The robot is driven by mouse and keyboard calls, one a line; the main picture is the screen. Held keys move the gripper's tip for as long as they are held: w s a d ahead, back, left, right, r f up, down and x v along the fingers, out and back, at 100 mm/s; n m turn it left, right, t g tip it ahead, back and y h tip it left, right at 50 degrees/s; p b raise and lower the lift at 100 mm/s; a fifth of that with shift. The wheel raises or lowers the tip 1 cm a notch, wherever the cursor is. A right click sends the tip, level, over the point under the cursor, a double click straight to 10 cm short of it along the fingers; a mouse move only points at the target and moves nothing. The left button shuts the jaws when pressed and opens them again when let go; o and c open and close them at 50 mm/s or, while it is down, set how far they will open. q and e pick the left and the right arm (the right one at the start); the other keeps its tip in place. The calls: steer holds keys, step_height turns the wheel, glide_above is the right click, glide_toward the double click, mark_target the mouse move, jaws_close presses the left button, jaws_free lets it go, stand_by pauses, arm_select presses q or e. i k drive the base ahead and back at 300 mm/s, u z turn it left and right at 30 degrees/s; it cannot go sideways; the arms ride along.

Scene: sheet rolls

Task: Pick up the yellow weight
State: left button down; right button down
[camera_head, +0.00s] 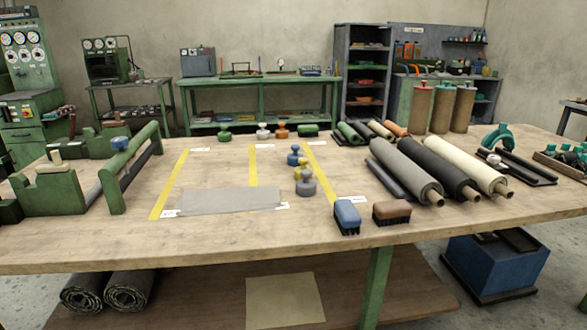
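The yellow weight (301,170) is a small knobbed weight on the wooden table, near the middle in the head view. It stands between a blue weight (294,157) behind it and a grey weight (306,186) in front. The grey weight hides part of it, and I cannot tell whether they touch. Neither of my grippers is in view.
A grey sheet (230,201) lies left of the weights, among yellow tape strips (170,185). A blue brush (346,216), a brown brush (391,212) and large rolls (437,167) lie to the right. A green frame (130,170) stands left. The front table strip is clear.

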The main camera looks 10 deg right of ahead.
mark_target(303, 160)
steer(key=z, duration=2.3)
steer(key=i, duration=1.8)
steer(key=u, duration=1.7)
